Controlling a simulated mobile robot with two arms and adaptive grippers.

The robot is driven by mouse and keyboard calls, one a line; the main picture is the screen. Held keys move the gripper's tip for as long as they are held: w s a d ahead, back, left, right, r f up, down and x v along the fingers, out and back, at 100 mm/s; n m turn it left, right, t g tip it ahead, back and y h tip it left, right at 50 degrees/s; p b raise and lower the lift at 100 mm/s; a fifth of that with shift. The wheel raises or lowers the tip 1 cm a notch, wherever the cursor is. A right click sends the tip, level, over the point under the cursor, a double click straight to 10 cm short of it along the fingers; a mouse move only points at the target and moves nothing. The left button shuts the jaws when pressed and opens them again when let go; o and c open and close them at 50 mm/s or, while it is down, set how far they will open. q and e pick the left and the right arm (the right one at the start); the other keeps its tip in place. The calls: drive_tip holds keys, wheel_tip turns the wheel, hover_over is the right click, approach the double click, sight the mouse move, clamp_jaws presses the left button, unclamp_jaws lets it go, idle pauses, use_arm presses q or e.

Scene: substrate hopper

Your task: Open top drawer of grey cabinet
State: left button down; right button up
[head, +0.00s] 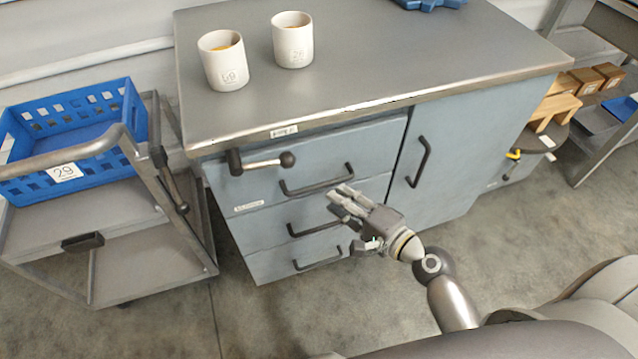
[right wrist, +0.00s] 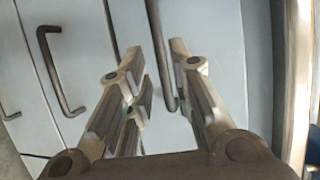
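The grey cabinet (head: 370,75) has a stack of drawers at its left and a door at its right. The top drawer (head: 378,146) is shut, with a dark bar handle (head: 317,182). My right gripper (head: 341,193) is in front of the drawers, just below the right part of that handle. In the right wrist view, my right gripper (right wrist: 158,55) is open, with a dark handle bar (right wrist: 154,30) showing between its spread fingertips. I cannot tell whether the fingers reach around it or touch it. My left gripper is not in view.
A lever with a ball end (head: 262,161) sticks out at the top drawer's left. Two white cups (head: 224,65) stand on the cabinet top. A cart with a blue crate (head: 125,105) stands at the left. The middle drawer handle (head: 312,229) is below.

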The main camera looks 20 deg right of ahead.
sight(320, 184)
drive_tip(key=x, duration=0.7)
drive_tip(key=shift+w+a+f, duration=0.1)
drive_tip(key=shift+w, duration=0.05)
clamp_jaws()
